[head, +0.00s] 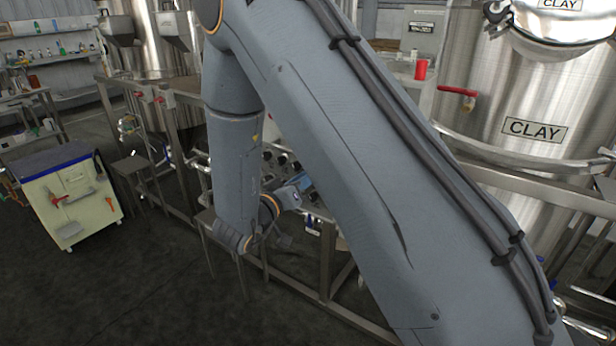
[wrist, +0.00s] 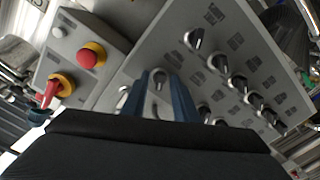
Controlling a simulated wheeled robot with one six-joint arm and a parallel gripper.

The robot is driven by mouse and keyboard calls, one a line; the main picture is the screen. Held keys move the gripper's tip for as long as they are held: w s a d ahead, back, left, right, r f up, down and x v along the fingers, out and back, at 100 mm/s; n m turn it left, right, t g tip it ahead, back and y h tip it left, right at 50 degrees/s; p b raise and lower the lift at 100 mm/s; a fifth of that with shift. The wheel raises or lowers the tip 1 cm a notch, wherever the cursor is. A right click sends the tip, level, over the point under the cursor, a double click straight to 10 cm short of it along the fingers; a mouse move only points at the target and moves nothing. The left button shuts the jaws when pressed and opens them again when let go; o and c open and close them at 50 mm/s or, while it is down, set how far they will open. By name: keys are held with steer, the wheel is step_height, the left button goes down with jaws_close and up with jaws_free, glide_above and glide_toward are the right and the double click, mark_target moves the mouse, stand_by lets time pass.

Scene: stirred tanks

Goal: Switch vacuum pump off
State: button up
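A grey control panel (wrist: 240,60) with several dark rotary switches fills the right and middle of the wrist view, tilted in the picture. Its labels are too small to read, so I cannot tell which switch is the vacuum pump's. My gripper (wrist: 160,88) points at the panel with its two blue-grey fingers apart. One rotary switch (wrist: 158,76) shows between the fingertips; I cannot tell whether they touch it. In the head view my arm hides most of the panel, and only a few of its switches (head: 280,158) show behind my wrist.
Left of the panel in the wrist view is a grey box with a red button (wrist: 88,58) on yellow and a red-handled switch (wrist: 56,88). Steel tanks labelled CLAY (head: 535,130) stand at right. A pale cabinet (head: 75,200) stands left, with open dark floor in front.

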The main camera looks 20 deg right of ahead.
steer(key=b+v, duration=0.1)
steer(key=v, duration=0.6)
steer(key=shift+s+a, duration=0.25)
steer(key=shift+s, duration=0.05)
